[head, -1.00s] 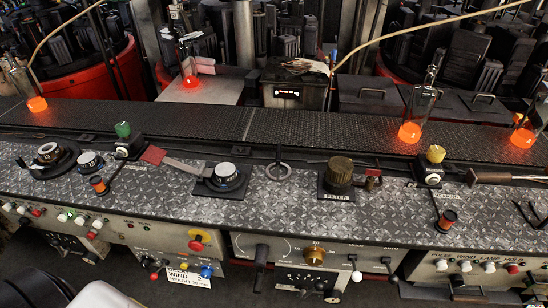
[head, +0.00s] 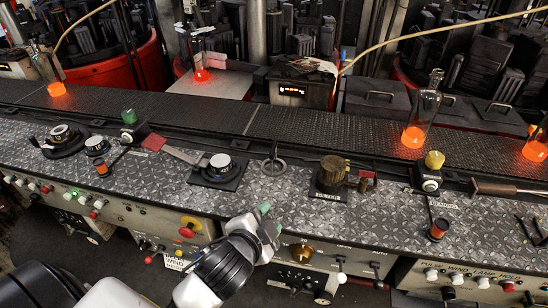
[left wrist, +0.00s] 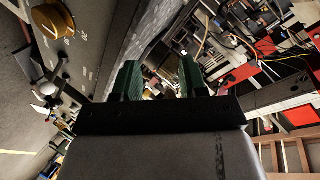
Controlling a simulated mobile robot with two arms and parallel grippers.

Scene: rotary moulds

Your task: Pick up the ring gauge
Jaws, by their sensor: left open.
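The ring gauge (head: 273,168), a small metal ring with a short upright stem, is on the diamond-plate bench top in the middle of the head view. My left gripper (head: 269,217) is just in front of the bench edge, below the ring gauge in the picture and apart from it. Its green-padded fingers are open and empty, as the left wrist view (left wrist: 158,78) also shows. I cannot make out the ring gauge in the left wrist view. My right gripper is not in view.
A dial on a black plate (head: 219,169) sits left of the ring, with a red-handled tool beside it. Behind runs a conveyor (head: 300,130) with glowing bottles (head: 420,118). Knobs and levers project from the bench front.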

